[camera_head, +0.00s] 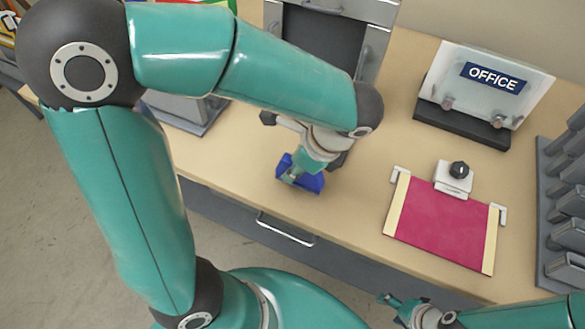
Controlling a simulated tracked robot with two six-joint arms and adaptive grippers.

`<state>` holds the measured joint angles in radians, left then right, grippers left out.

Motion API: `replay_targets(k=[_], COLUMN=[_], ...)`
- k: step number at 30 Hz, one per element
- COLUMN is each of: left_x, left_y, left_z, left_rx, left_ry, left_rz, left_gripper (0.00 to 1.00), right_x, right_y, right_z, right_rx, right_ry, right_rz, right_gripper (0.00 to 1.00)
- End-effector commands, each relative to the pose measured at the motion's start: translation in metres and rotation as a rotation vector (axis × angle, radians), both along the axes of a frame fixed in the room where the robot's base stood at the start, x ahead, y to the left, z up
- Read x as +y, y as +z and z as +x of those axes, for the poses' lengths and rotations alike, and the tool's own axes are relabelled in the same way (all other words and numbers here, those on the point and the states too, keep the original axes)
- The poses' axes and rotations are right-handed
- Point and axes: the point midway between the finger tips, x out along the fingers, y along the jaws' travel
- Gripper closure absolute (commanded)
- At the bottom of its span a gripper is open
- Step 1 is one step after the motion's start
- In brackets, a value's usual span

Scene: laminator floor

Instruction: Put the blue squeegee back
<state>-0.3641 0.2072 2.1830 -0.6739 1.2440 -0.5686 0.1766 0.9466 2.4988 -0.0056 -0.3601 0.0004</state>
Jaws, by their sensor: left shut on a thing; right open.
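The blue squeegee (313,184) is at the near edge of the tan table. My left gripper (296,172) is shut on it from above, and the gripper hides part of it. I cannot tell whether the squeegee touches the table. My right gripper (391,302) is open and empty, low in the picture, just off the table's front edge. The squeegee's holder cannot be made out.
A magenta sheet (441,223) lies between cream strips, with a white clamp (454,178) behind it. An OFFICE sign (493,77) stands on a black base at the back. A grey slotted rack (553,215) is at the right. A drawer handle (285,229) fronts the table.

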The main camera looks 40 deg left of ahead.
Motion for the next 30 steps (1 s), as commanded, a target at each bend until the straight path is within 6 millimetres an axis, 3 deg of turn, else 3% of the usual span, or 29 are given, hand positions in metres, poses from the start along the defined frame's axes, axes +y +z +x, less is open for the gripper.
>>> replay_targets(k=[3, 14, 15, 19, 30], left_x=[0.0001, -0.0001, -0.0002, -0.0001, 0.0000], left_y=[-0.0133, -0.0170, -0.0176, -0.0166, -0.0133], left_z=[-0.0004, -0.0001, -0.0001, -0.0001, -0.0002], left_rx=[0.002, -0.001, 0.000, 0.000, 0.000], left_ry=[-0.001, 0.000, 0.000, 0.000, 0.000], left_rz=[0.002, 0.000, 0.000, 0.000, 0.000], left_gripper=[1.00, 1.00, 0.76, 0.54, 0.53], right_x=[-0.0001, 0.0000, 0.0001, 0.0000, 0.0000], right_y=[-0.0022, -0.0042, -0.0046, -0.0036, -0.0011], right_z=[0.0001, 0.0000, 0.0000, 0.0000, 0.0000], right_rx=[0.000, 0.000, 0.000, 0.000, 0.000], right_ry=[0.000, 0.000, 0.000, 0.000, 0.000], right_rz=[0.000, 0.000, 0.000, 0.000, 0.000], right_gripper=[0.39, 0.39, 0.39, 0.39, 0.39])
